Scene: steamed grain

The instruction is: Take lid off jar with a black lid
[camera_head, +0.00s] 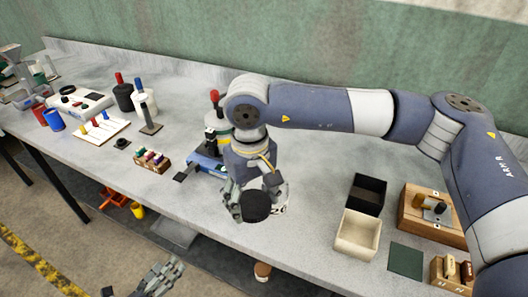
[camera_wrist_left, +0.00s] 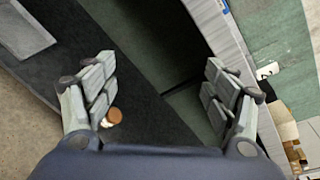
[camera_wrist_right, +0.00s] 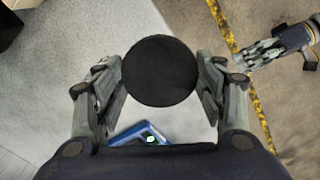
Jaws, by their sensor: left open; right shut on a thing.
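A round black lid (camera_head: 257,207) is between the fingers of my right gripper (camera_head: 258,200), near the front edge of the table. In the right wrist view the lid (camera_wrist_right: 160,71) shows as a dark disc, with a finger touching it on each side. My right gripper is shut on it. A pale patch shows beside the lid in the head view; I cannot tell whether it is a jar body, and anything under the lid is hidden. My left gripper (camera_wrist_left: 160,92) is open and empty, low in front of the table; it also shows in the head view (camera_head: 163,280).
A blue device (camera_head: 208,164) stands just behind my right gripper. A black bin (camera_head: 368,194) and a cream bin (camera_head: 357,235) are to the right. A rack of small vials (camera_head: 151,160) is to the left. A brown-capped jar (camera_head: 262,271) is below the table edge.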

